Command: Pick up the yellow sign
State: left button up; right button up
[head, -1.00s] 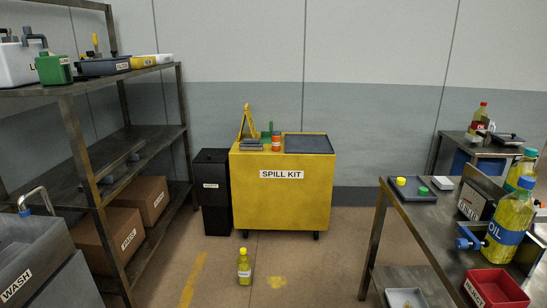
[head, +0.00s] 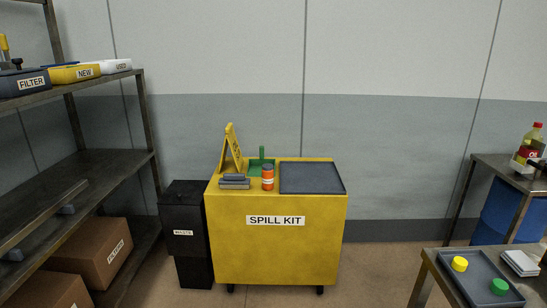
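The yellow sign (head: 231,150) is an A-shaped folding floor sign with dark print. It stands upright at the back left of the top of the yellow spill kit cart (head: 275,250), near the wall. A stack of grey pads (head: 235,182) lies just in front of its foot and hides part of its base. Neither of my grippers shows in the head view.
An orange canister (head: 267,178), a green tool (head: 262,160) and a dark tray (head: 311,177) share the cart top. A black bin (head: 188,235) stands left of the cart. A shelf (head: 100,172) lines the left and a table (head: 440,280) the right; open floor lies between.

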aim_at(230, 138)
jog(key=i+l+u, duration=0.2)
jog(key=i+u, duration=0.25)
jog(key=i+l+u, duration=0.95)
